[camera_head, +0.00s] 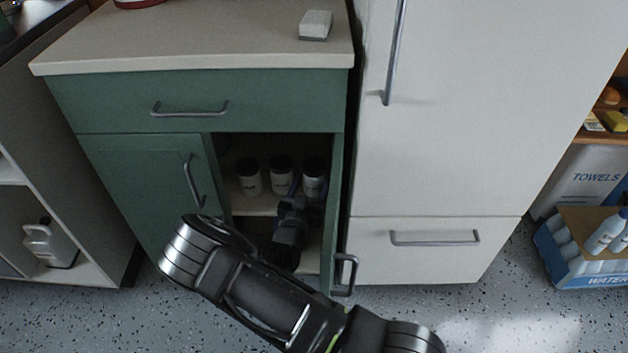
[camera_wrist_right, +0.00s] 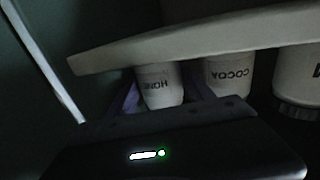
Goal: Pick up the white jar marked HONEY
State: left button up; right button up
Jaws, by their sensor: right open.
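The white HONEY jar (camera_wrist_right: 160,86) stands upside down in the right wrist view, since that picture is inverted. It appears as the rightmost jar (camera_head: 315,172) of three on the shelf inside the open green cabinet in the head view, its lettering there too small to read. My right gripper (camera_head: 307,194) reaches into the cabinet in front of this jar. Its fingers are open, one on each side of the jar in the wrist view. I cannot tell whether they touch it. My left gripper is not in view.
The COCOA jar (camera_wrist_right: 229,74) stands close beside the honey jar, with another jar (camera_head: 249,176) beyond it. The shelf (camera_wrist_right: 120,58) lies under them. The open cabinet door's handle (camera_head: 345,274) is right of my arm. A white fridge (camera_head: 440,130) stands right of the cabinet.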

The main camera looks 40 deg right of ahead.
jog(key=shift+c, duration=0.2)
grip_shut()
dwell(0.3)
jog(key=shift+r, duration=0.1)
